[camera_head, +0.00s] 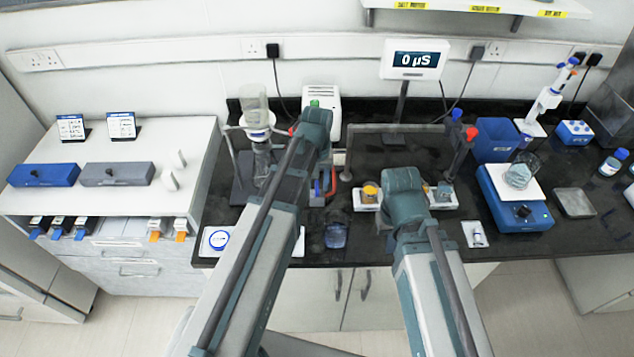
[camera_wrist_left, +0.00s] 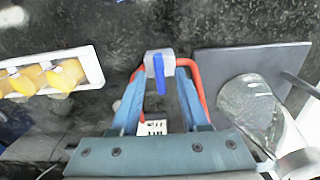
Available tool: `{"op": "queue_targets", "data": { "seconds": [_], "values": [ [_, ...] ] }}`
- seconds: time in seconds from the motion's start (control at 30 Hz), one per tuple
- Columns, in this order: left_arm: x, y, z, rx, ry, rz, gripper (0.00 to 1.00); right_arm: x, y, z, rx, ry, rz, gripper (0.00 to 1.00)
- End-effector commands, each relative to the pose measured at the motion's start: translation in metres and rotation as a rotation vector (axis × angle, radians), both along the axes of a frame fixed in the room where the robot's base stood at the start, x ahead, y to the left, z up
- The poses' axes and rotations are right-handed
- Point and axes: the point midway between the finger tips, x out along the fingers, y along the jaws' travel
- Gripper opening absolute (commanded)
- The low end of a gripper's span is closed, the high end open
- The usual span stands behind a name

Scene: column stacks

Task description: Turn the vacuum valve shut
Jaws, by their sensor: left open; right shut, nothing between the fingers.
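The vacuum valve (camera_wrist_left: 160,62) shows in the left wrist view as a pale grey body with a blue lever (camera_wrist_left: 160,80) and red tubing on both sides. In the head view the red tubing (camera_head: 333,183) shows just right of my left arm's end. My left gripper (camera_wrist_left: 160,100) is open, its two blue-grey fingers on either side of the lever; I cannot tell whether they touch it. In the head view its fingers are mostly hidden below the left wrist (camera_head: 316,125). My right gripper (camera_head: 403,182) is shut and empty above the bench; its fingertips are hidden.
A white tray (camera_wrist_left: 95,62) with yellow-filled jars is at left. In the head view, a glass column (camera_head: 255,115) stands left of my left arm, and a blue balance (camera_head: 515,205) is at right.

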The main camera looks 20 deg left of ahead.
Motion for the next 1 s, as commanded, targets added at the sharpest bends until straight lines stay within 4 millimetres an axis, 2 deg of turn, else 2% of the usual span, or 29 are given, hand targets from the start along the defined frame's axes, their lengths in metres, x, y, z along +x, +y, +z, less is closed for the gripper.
{"op": "queue_targets", "data": {
  "seconds": [0.17,0.37,1.0],
  "values": [
    [0.0,0.0,0.003,0.0,0.0,0.0,0.45,0.0,0.0,0.003,0.0,0.0,0.0,0.0],
    [0.0,0.0,0.016,0.0,0.0,0.001,0.45,0.0,0.0,0.016,0.0,0.0,0.0,0.0],
    [0.0,0.0,0.108,0.0,0.0,0.0,0.45,0.0,0.0,0.108,0.002,0.0,-0.01,0.0]
  ]
}}
